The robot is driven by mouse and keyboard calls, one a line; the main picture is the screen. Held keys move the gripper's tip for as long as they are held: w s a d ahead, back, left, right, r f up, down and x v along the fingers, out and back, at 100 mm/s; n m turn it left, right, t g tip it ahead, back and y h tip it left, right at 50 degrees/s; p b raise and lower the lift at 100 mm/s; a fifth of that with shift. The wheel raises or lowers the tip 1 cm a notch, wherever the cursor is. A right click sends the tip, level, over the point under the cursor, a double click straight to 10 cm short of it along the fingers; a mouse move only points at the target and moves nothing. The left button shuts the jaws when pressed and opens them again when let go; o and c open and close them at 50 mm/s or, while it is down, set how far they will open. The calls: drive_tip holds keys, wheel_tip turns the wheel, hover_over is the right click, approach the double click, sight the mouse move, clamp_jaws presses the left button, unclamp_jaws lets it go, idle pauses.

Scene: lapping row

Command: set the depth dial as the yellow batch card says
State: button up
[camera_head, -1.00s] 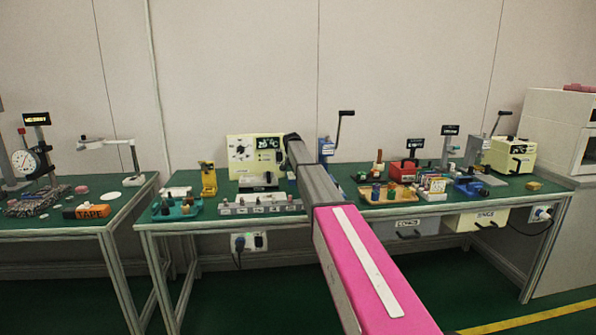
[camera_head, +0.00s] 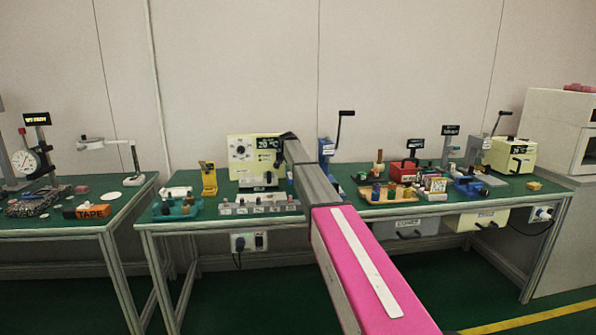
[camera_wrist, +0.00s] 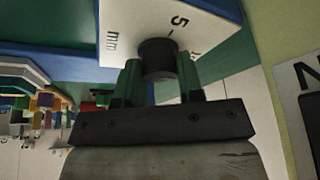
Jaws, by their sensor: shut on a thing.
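In the wrist view a dark round knob (camera_wrist: 158,58) stands out from a white face marked "5" and "mm"; I take it to be the depth dial. My gripper (camera_wrist: 160,82) has its two dark green fingers on either side of the knob and is shut on it. A tick shows beside the "5", and another mark is partly hidden near the right finger. The knob's pointer cannot be made out. In the head view my arm hides the gripper and knob. I cannot identify a yellow batch card or read its value.
A blue crank press (camera_head: 327,148) stands just right of my arm's end. A cream panel (camera_head: 243,150) with a display is left of it. A yellow stand (camera_head: 208,178) and teal tray (camera_head: 178,210) are further left. Several small items crowd the bench's right half.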

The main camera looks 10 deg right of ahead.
drive_tip(key=o, duration=0.9)
drive_tip(key=v, duration=1)
drive_tip(key=shift+a+r, duration=0.1)
drive_tip(key=shift+r, duration=0.25)
